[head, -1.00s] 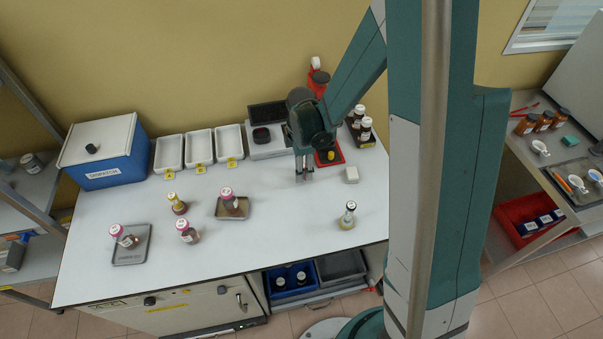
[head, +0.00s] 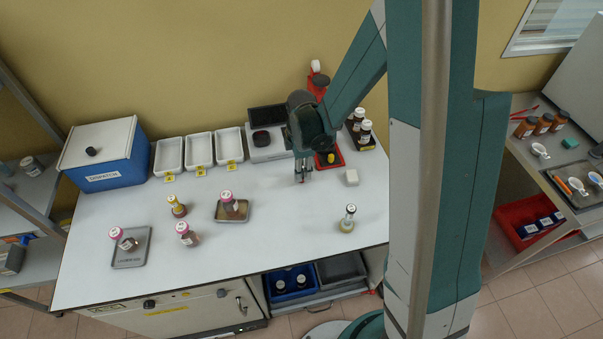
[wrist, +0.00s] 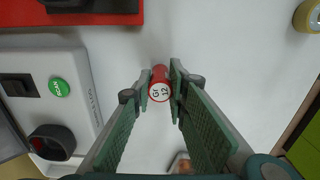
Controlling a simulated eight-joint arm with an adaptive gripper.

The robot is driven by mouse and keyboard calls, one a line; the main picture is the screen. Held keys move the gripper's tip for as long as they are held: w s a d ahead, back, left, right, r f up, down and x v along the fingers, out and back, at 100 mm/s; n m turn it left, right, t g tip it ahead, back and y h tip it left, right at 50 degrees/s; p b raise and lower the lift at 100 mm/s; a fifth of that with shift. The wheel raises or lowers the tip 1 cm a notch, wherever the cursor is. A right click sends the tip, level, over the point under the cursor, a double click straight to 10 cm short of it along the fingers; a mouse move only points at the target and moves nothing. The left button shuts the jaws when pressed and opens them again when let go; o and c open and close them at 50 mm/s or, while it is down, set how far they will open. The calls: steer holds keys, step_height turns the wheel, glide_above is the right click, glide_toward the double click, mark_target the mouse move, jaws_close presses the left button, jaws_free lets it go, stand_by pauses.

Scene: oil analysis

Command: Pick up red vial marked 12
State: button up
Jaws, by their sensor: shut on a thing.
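The red vial marked 12 (wrist: 160,86) shows in the wrist view, with a white cap reading "Gr 12" facing the camera. My gripper (wrist: 159,92) is shut on it, with one green pad on each side of the vial. In the head view my gripper (head: 302,176) points down over the white bench, left of the red tray. The vial is mostly hidden between the fingers there, with only a speck of red at the tips. I cannot tell whether the vial touches the bench.
A scale-like device (head: 268,147) stands just left of my gripper. The bench in front of the gripper is clear.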

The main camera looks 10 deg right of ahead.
steer(key=shift+r, duration=0.1)
steer(key=shift+r, duration=4.9)
steer(key=shift+d, duration=0.15)
